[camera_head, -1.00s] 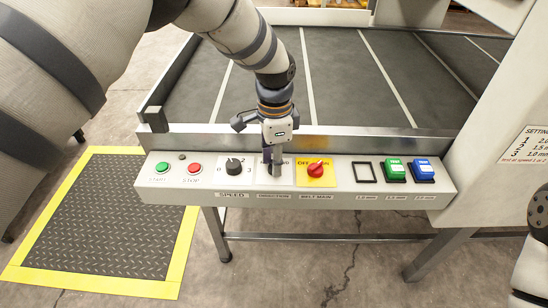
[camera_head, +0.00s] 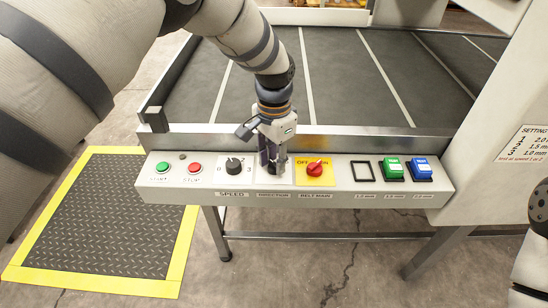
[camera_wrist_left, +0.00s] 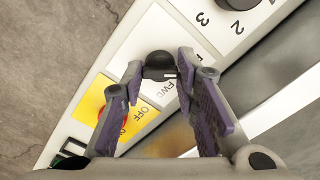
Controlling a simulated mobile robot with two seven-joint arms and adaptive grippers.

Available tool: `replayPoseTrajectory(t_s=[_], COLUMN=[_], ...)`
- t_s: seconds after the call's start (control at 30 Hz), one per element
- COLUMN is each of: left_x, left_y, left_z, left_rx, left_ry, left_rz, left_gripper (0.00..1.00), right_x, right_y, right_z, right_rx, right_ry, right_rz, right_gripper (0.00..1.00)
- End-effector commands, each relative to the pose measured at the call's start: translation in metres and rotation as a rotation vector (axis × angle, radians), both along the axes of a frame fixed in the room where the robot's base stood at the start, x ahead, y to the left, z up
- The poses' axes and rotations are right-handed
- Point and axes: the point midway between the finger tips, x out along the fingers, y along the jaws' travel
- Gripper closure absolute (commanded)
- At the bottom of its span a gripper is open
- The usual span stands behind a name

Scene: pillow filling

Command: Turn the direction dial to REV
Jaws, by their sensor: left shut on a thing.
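The direction dial (camera_wrist_left: 160,64) is a round black knob on a white label plate in the left wrist view. A short white mark shows on its lower right edge, near the printed FWD; the other label is mostly hidden by a finger. My left gripper (camera_wrist_left: 161,72) has its purple-padded fingertips on either side of the knob and is shut on it. In the head view my left gripper (camera_head: 272,167) points down at the panel above the DIRECTION label (camera_head: 273,195) and hides the dial. My right gripper is not in view.
On the control panel (camera_head: 340,196) are the speed dial (camera_head: 234,166) to the left and the red belt main switch (camera_head: 315,169) on yellow close to the right. Green (camera_head: 162,167) and red (camera_head: 194,168) buttons sit further left. The conveyor belt (camera_head: 350,80) lies behind.

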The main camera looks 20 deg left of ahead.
Motion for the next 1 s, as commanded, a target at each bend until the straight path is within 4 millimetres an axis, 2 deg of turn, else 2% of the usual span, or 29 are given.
replayPoseTrajectory(t_s=[0.27,0.3,0.4,0.73,0.87,1.0], left_x=[-0.001,-0.001,-0.001,0.000,0.001,0.001], left_y=[0.000,0.000,0.000,0.000,0.000,0.000], left_z=[-0.002,-0.002,-0.002,0.005,0.034,0.073], left_rx=[-0.001,-0.001,-0.001,0.000,0.000,-0.001], left_ry=[0.004,0.004,0.004,0.000,-0.004,-0.003], left_rz=[0.003,0.003,0.002,0.001,0.001,0.001], left_gripper=[1.00,0.70,0.52,0.52,0.52,0.52], right_x=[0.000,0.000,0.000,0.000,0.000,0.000], right_y=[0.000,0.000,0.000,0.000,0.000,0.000], right_z=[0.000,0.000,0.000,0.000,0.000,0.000], right_rx=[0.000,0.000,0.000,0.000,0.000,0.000], right_ry=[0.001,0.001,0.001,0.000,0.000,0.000], right_rz=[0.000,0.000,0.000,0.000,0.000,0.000], right_gripper=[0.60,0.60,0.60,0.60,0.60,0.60])
